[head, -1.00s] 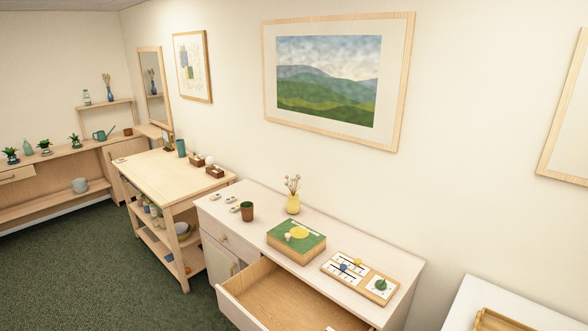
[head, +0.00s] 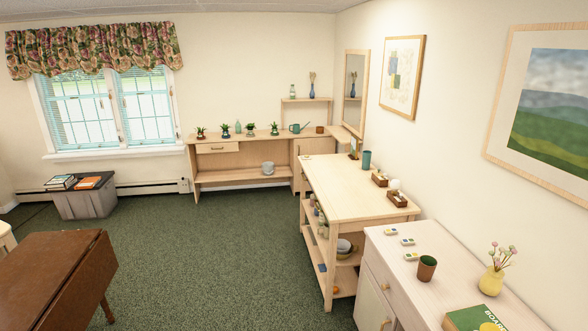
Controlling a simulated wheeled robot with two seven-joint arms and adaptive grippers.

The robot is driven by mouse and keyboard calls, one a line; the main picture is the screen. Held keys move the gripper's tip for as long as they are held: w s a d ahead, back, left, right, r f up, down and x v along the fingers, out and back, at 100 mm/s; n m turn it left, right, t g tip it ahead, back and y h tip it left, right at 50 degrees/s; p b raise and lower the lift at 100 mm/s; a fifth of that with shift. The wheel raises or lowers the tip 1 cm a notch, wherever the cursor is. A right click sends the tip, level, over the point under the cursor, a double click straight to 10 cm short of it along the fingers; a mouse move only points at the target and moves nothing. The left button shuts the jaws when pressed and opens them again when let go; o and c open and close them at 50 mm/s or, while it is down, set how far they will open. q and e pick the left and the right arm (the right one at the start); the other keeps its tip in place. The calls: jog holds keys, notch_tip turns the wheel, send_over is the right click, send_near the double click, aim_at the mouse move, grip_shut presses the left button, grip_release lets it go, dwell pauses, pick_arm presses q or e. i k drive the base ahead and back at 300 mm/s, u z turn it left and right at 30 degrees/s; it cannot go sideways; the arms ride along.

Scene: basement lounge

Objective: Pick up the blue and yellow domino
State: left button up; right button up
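Several small white domino-like tiles lie flat on the near left part of the pale dresser top (head: 455,262). One tile (head: 390,231) is farthest back, another (head: 407,241) is just in front of it, and a third (head: 411,256) is nearest to me. They carry small coloured marks, too small to tell which tile is the blue and yellow one. Neither of my grippers shows in the head view.
A brown and green cup (head: 427,267), a yellow vase (head: 491,281) and a green box (head: 474,319) stand on the dresser. A light wooden table (head: 350,190) stands beyond it. A brown table (head: 58,282) is at left. Open green carpet (head: 215,255) lies between.

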aim_at(388, 232)
jog(key=u, duration=0.4)
jog(key=i, duration=1.6)
jog(key=z, duration=0.4)
jog(key=i, duration=1.45)
jog(key=z, duration=0.95)
